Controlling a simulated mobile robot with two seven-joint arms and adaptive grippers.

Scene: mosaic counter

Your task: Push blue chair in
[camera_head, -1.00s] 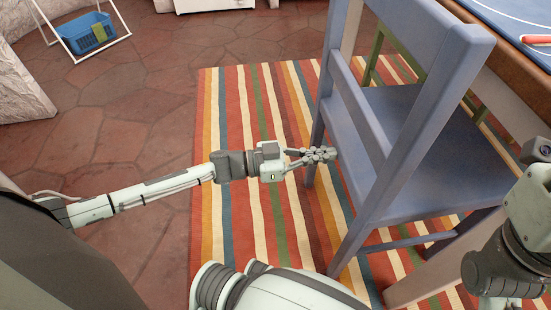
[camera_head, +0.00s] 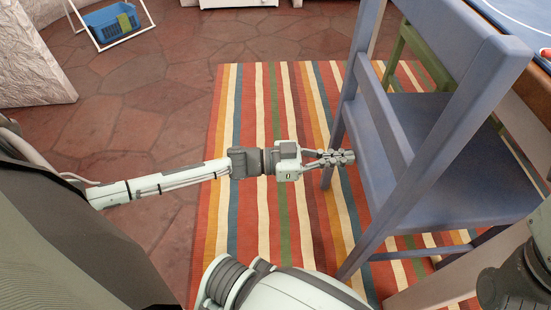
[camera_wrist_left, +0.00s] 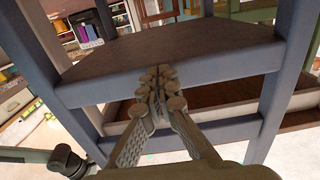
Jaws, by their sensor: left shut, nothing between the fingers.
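In the left wrist view the shut fingers (camera_wrist_left: 157,82) point at the chair's frame below the seat (camera_wrist_left: 180,54). My right arm shows at the lower right edge of the head view, but its fingers are out of view.
The table (camera_head: 537,88) with a blue-topped surface stands at the right. A green chair (camera_head: 413,52) is behind the blue one. A striped rug (camera_head: 262,215) covers the floor. A blue basket (camera_head: 109,22) in a white frame stands at the top left, with clear stone floor between.

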